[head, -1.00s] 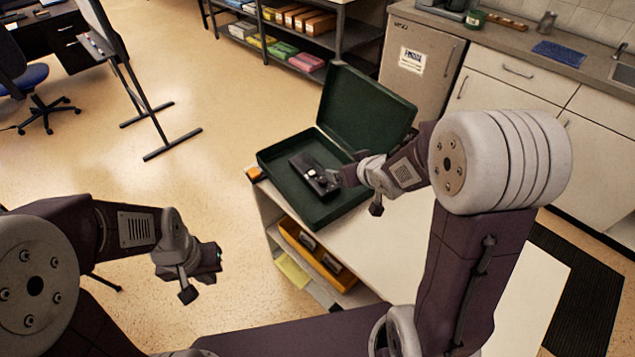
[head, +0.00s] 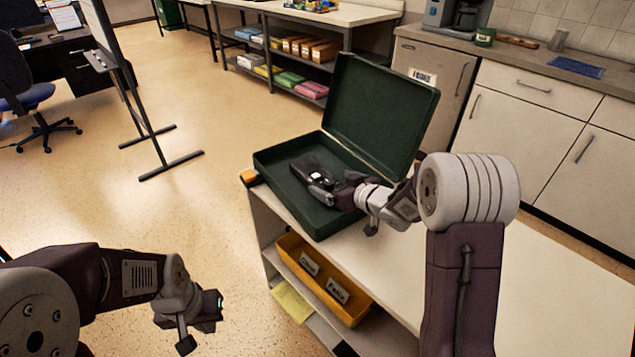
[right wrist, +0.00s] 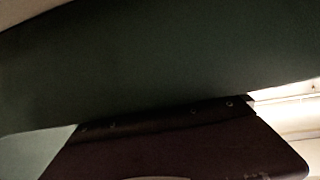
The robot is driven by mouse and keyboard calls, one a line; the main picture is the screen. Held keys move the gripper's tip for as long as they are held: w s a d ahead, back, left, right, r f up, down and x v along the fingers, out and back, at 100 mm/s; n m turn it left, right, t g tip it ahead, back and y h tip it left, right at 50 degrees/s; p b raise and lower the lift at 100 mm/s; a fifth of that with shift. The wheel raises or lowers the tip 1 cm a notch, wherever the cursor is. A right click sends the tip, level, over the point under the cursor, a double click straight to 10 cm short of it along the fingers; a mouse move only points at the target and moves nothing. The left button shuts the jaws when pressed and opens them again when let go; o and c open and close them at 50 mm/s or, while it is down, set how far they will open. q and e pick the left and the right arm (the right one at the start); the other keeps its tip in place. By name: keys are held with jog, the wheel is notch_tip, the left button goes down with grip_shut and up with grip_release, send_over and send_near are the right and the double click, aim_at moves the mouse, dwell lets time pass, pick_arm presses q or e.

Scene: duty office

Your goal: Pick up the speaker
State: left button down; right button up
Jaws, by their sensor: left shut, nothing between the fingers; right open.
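In the right wrist view a dark green surface (right wrist: 150,60) fills most of the picture. My left gripper (head: 214,304) is shut and empty, over the floor to the left of the white table.
The case stands on the white table (head: 480,285), its lid raised at the back. An orange item (head: 249,176) lies at the table's left corner. A yellow labelled bin (head: 292,268) sits on the shelf below. A fridge (head: 430,85) and cabinets stand behind.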

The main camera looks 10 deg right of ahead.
aim_at(323, 180)
jog(key=shift+w+a+f, duration=0.15)
jog(key=shift+w+a, duration=0.05)
jog(key=shift+w, duration=0.05)
jog(key=b+x, duration=0.1)
jog(key=x, duration=0.3)
jog(key=shift+w+a+b, duration=0.15)
jog(key=shift+a+b, duration=0.1)
jog(key=shift+b, duration=0.1)
